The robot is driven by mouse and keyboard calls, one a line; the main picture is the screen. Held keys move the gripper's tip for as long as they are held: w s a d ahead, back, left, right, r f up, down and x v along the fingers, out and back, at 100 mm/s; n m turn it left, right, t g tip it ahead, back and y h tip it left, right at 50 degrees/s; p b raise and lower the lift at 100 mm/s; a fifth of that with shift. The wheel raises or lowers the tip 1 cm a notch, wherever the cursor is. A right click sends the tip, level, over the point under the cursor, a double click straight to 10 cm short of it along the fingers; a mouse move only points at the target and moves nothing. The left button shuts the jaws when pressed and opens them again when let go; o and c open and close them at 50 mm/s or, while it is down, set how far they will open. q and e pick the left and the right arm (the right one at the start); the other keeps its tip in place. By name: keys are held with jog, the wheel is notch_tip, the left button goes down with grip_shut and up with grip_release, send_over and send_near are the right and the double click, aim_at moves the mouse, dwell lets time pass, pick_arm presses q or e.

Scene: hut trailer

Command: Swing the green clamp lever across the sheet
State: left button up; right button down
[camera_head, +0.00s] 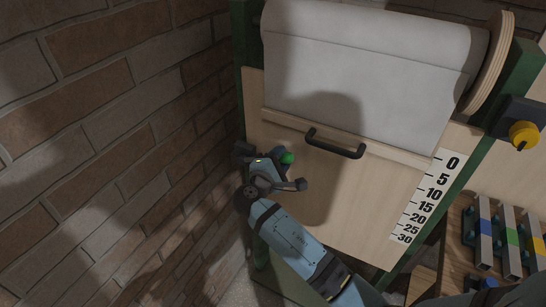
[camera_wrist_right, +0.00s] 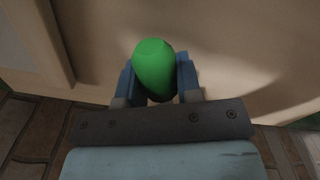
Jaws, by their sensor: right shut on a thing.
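The green clamp lever's rounded end (camera_head: 288,158) shows at the left side of the pale wooden board, below the sheet. In the right wrist view the green lever end (camera_wrist_right: 155,65) sits between the two blue fingers. My right gripper (camera_wrist_right: 156,82) is shut on it; it also shows in the head view (camera_head: 282,161). The rest of the lever is hidden behind the gripper. The pale grey sheet (camera_head: 365,75) hangs from a roll at the top, its lower edge at a wooden bar (camera_head: 390,150). My left gripper is not in view.
A black handle (camera_head: 335,145) sticks out from the board right of my gripper. A number scale (camera_head: 425,200) runs down the board's right side. A brick wall (camera_head: 110,120) stands close on the left.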

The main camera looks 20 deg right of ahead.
jog(key=shift+s+d+f+m+b, duration=0.15)
jog(key=shift+f+m+b, duration=0.25)
jog(key=shift+f+b, duration=0.15)
jog(key=shift+s+d+f+m+b, duration=0.1)
jog(key=shift+f+m+b, duration=0.35)
jog(key=shift+f, duration=0.15)
pick_arm(q)
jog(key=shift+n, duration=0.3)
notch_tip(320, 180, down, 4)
jog(key=b, duration=0.2)
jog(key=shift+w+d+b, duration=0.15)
jog(key=shift+b, duration=0.15)
pick_arm(e)
jog(key=shift+s+d+f+m, duration=0.1)
jog(key=shift+s+f+m, duration=0.05)
jog(key=shift+f+m, duration=0.35)
jog(key=shift+s+d+f+m, duration=0.1)
jog(key=shift+f+m, duration=0.3)
jog(key=shift+m, duration=0.05)
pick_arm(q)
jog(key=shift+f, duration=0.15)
pick_arm(e)
jog(key=c, duration=0.8)
grip_release()
jog(key=shift+f, duration=0.1)
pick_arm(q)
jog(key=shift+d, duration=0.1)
